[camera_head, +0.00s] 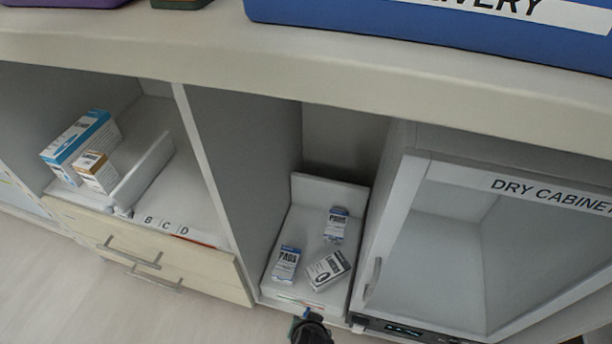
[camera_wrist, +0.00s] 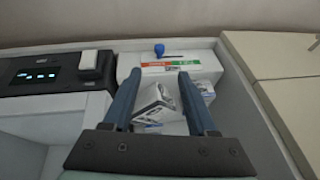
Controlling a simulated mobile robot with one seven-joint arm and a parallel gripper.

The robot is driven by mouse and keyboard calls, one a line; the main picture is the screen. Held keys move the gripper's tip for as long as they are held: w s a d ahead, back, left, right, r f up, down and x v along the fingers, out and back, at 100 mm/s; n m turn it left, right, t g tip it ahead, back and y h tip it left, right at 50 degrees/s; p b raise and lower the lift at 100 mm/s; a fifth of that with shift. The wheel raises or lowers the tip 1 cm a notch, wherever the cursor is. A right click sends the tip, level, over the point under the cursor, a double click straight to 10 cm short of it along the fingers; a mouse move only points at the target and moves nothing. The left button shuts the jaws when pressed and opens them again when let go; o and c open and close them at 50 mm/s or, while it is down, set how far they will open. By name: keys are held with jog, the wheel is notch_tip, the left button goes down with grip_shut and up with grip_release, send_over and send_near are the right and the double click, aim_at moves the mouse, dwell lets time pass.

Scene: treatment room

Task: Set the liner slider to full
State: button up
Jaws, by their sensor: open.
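The liner slider has a blue knob (camera_wrist: 159,48) at the left end of a short dark slot in the wrist view. It sits on the front of a white bin (camera_wrist: 208,50). Beside the slot is a label strip (camera_wrist: 172,67), red on the left and green on the right; its words are too small to read. My gripper (camera_wrist: 160,73) is open, its two dark blue fingers pointing toward the bin front, with the knob beyond the tips and roughly between them. In the head view my gripper (camera_head: 308,322) is at the bin's front edge, partly hiding the slider there.
The bin holds a pads box (camera_head: 286,264), another blue-white box (camera_head: 337,224) and a white box (camera_head: 327,269). The dry cabinet (camera_head: 450,170) stands close on the right. Drawers (camera_head: 150,262) are on the left. A counter edge (camera_head: 300,85) overhangs above.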

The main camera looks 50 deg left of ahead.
jog(key=b+x, duration=0.9)
jog(key=x, duration=0.3)
jog(key=shift+f+b, duration=0.3)
jog(key=shift+b, duration=0.1)
jog(key=shift+w+a, duration=0.1)
grip_shut()
dwell(0.9)
